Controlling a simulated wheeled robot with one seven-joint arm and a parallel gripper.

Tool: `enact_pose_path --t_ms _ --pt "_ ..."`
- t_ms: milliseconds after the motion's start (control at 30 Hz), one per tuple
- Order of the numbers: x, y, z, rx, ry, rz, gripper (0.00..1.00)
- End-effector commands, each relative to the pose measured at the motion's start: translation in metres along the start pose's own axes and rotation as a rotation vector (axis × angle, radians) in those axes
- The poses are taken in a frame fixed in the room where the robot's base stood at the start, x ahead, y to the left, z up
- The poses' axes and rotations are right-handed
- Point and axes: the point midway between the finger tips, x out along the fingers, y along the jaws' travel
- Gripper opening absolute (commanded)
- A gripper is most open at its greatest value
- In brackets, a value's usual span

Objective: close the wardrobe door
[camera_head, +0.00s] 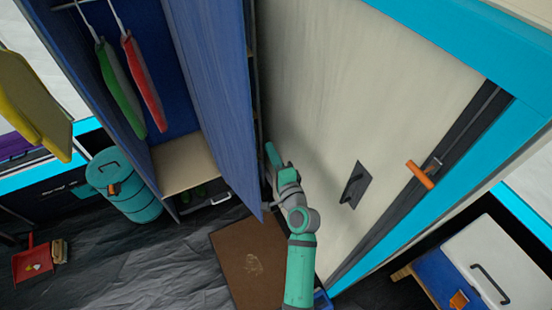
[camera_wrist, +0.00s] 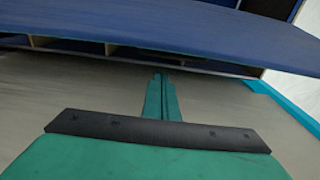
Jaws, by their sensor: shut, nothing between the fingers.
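The blue wardrobe door (camera_head: 212,85) stands open in the head view, its lower corner pointing toward me. It also spans the top of the wrist view as a wide blue panel (camera_wrist: 150,38). The wardrobe (camera_head: 178,70) is open on the left, with a green and a red garment hanging inside. My gripper (camera_head: 269,150) is on the right side of the door, between it and the pale wall. In the wrist view my gripper (camera_wrist: 159,78) has its fingers together, empty, pointing toward the door. Whether the fingertips touch the door is unclear.
A brown mat (camera_head: 250,262) lies on the dark floor. A teal barrel (camera_head: 125,185) stands left of the wardrobe. A white-and-blue box (camera_head: 500,260) is lower right.

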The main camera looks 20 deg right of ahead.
Motion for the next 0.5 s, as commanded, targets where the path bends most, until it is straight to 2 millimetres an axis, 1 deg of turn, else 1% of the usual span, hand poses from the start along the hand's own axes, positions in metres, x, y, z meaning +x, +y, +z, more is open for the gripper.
enact_pose_path --t_ms 33,233,333,500 --pt "-0.005 0.002 0.009 -0.003 -0.005 0.004 0.0" --pt "-0.011 0.001 0.027 -0.003 -0.004 0.003 0.0" --pt "-0.013 0.002 0.032 -0.003 -0.003 0.004 0.0" --pt "-0.015 0.001 0.035 -0.001 -0.002 0.001 0.0"
